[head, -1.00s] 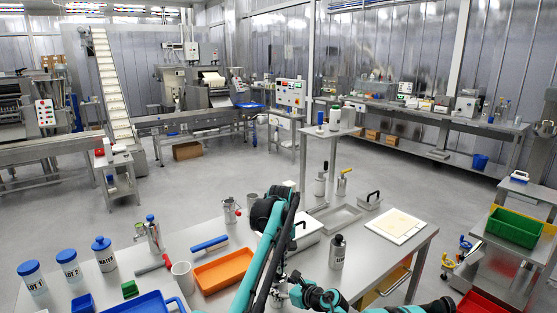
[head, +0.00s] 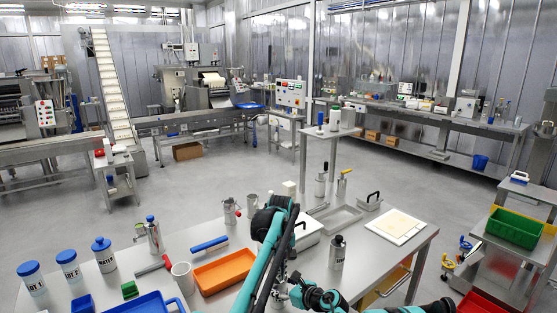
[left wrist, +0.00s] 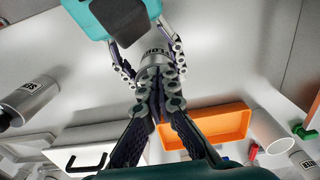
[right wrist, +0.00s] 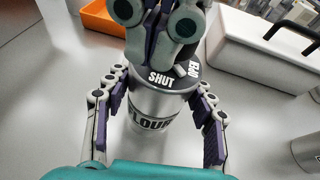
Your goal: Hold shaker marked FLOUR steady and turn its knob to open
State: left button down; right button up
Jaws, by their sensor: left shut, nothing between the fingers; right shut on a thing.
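The shaker marked FLOUR (right wrist: 155,112) stands upright in the right wrist view, a silver can with a dark lid (right wrist: 150,80) lettered SHUT and OPEN. My right gripper (right wrist: 158,110) is shut on its body, one finger on each side. My left gripper (left wrist: 158,85) is shut and empty, its fingertips over the shaker's lid. A small grey piece (right wrist: 181,70), perhaps the knob's pointer, shows between the two words; my left fingers hide the rest of the knob. The shaker's body also shows in the left wrist view (left wrist: 154,58). In the head view my arms hide the shaker.
An orange tray (head: 225,271) lies left of my arms, with a white mug (head: 182,278) beside it. A dark-capped bottle (head: 337,252) stands to the right. A white box with a black handle (right wrist: 262,52) is close to the shaker. A pale board (head: 398,226) lies at the right.

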pick_arm(q)
jog(key=shift+w+d, duration=0.4)
jog(key=shift+d, duration=0.2)
jog(key=shift+w+d, duration=0.15)
jog(key=shift+w+d, duration=0.1)
jog(key=shift+w, duration=0.15)
dwell(0.6)
jog(key=shift+s+d, duration=0.25)
jog(key=shift+d, duration=0.15)
pick_arm(e)
jog(key=o, duration=1.5)
jog(key=shift+o, duration=0.2)
